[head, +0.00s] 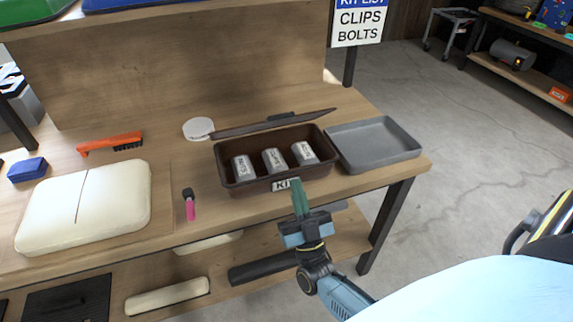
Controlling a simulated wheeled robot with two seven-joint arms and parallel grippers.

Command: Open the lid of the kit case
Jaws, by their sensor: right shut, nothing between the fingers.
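The kit case (232,188) is a brown box near the table's front edge, with a KIT label on its front. Its lid (272,124) is up at the back of the case, seen nearly edge-on, so the case is open. Inside stand three silver labelled containers, one at the left (243,168), one in the middle (274,160) and one at the right (304,153). My right gripper (297,184) is shut and empty, just in front of the case near the label; I cannot tell if it touches. My left gripper is not in view.
A grey tray (374,145) sits right of the case. A white disc (198,128) lies behind left, with a pink-and-black marker (189,205), an orange brush (110,144), a cream pad (85,205) and a blue block (27,170) further left. A post carries a sign (359,22).

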